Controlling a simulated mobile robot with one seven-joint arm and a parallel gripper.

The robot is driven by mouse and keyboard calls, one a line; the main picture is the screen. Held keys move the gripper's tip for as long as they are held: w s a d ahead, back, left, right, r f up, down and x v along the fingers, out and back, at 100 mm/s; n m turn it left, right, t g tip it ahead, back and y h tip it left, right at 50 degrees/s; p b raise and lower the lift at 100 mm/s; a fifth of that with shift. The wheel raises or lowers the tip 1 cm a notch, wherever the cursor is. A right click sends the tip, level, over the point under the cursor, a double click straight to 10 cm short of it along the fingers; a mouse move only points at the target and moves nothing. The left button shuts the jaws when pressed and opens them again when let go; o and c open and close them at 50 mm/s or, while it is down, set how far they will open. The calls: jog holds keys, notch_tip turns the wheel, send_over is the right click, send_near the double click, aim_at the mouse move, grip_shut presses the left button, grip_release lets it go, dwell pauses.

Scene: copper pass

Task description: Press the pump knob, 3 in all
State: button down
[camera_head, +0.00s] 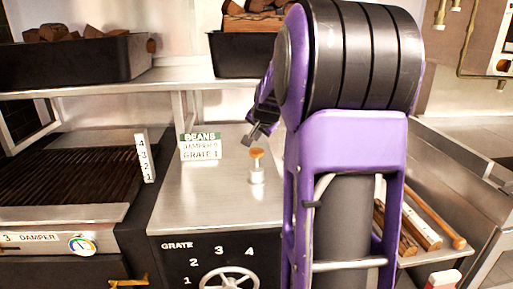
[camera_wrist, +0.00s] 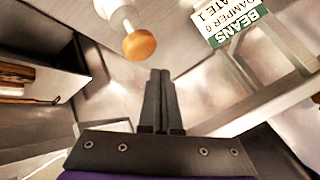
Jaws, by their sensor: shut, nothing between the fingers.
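The pump knob (camera_head: 256,153) is an orange-brown cap on a short white and metal stem. It stands upright on the steel counter (camera_head: 215,205) in the middle of the head view. It also shows in the wrist view (camera_wrist: 139,45), at the upper left of the fingers. My gripper (camera_head: 254,137) shows small and partly hidden behind my purple arm. In the wrist view its two dark fingers (camera_wrist: 160,75) are together with nothing between them. The fingertips are near the knob but appear apart from it. The exact height gap cannot be told.
A small sign reading BEANS, DAMPER and GRATE 1 (camera_head: 200,147) stands behind the knob, left of it. A grill (camera_head: 70,170) lies at the left. A handwheel (camera_head: 229,280) is on the counter's front. Black bins (camera_head: 75,60) sit on a shelf above. Wood pieces lie at the right.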

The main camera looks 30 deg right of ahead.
aim_at(256, 151)
jog(key=shift+r+p, duration=1.05)
jog(key=shift+r, duration=0.85)
